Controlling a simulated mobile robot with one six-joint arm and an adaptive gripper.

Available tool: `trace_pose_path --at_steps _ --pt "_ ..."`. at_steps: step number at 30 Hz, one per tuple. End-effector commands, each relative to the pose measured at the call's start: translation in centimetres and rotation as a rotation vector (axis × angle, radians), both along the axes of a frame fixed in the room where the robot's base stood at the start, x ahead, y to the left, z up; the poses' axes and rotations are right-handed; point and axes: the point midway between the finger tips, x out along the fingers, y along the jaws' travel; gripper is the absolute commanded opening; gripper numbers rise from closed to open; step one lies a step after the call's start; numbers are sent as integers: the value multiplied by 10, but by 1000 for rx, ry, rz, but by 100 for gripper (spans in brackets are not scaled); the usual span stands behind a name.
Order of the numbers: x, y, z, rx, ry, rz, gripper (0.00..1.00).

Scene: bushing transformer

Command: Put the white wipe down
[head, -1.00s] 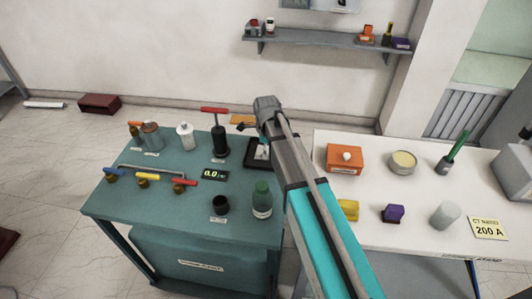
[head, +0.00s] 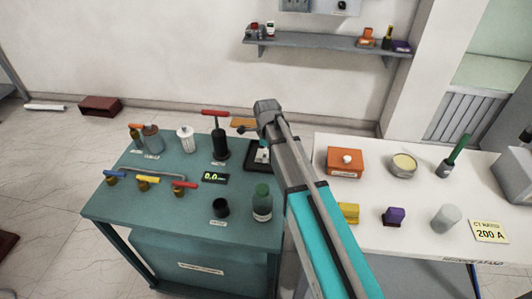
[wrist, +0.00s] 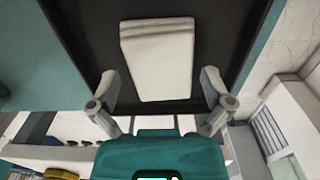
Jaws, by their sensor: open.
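The white wipe (wrist: 158,50) is a folded pale pad. In the wrist view it lies flat over the black tray (wrist: 85,50), inside the dark surface. My gripper (wrist: 159,82) is open, with one finger on each side of the wipe's near end and a visible gap to it on both sides. In the head view the white wipe (head: 262,153) shows in part beside my arm, on the black tray (head: 251,163) at the right back of the teal bench. My arm hides the rest of the tray and the fingers there.
The teal bench (head: 130,207) also carries a black pump with a red handle (head: 219,140), a green-capped bottle (head: 262,203), a small display (head: 215,178) and several valves. A white table (head: 375,170) on the right holds an orange box (head: 345,161) and a round tin (head: 402,165).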

Motion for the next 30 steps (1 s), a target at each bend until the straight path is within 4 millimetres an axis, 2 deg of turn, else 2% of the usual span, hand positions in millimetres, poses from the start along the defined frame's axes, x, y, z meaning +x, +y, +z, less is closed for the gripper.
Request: trace_pose_path --at_steps 11,30 --pt "0 0 18 0 0 0 100" --pt "0 -1 71 0 0 -1 100"
